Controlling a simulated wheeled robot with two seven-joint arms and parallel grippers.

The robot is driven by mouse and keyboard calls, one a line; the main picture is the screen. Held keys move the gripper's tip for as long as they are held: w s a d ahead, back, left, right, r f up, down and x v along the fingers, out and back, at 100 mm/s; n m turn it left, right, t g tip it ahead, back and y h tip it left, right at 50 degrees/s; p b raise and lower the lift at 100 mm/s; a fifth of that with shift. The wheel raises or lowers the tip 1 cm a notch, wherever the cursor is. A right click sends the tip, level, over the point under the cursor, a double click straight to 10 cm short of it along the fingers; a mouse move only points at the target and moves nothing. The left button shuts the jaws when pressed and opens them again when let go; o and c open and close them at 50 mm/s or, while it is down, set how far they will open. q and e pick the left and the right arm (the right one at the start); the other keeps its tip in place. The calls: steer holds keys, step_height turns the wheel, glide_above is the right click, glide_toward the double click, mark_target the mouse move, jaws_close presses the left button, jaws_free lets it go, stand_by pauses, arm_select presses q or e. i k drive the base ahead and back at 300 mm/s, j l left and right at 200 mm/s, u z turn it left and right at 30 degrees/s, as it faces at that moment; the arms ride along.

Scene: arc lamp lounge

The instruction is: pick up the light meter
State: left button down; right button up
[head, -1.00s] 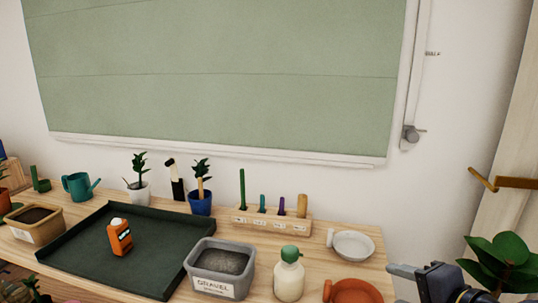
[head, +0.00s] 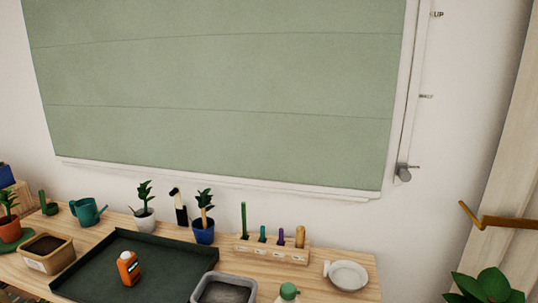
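The light meter (head: 129,268) is a small orange device with a white top and a dark face. It stands upright on the dark green tray (head: 160,252), towards the tray's front left. Neither of my grippers shows in the head view now, so I cannot see their state or distance from the meter.
A brown-filled pot (head: 47,254) stands left of the tray, and a grey gravel bin (head: 224,289) stands at its right front. Potted plants (head: 204,228), a watering can (head: 87,211), a wooden tool block (head: 271,249) and a white dish (head: 347,275) line the table. A green blind (head: 220,100) hangs behind.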

mark_target(128, 265)
steer(key=k+u, duration=0.1)
steer(key=u, duration=0.95)
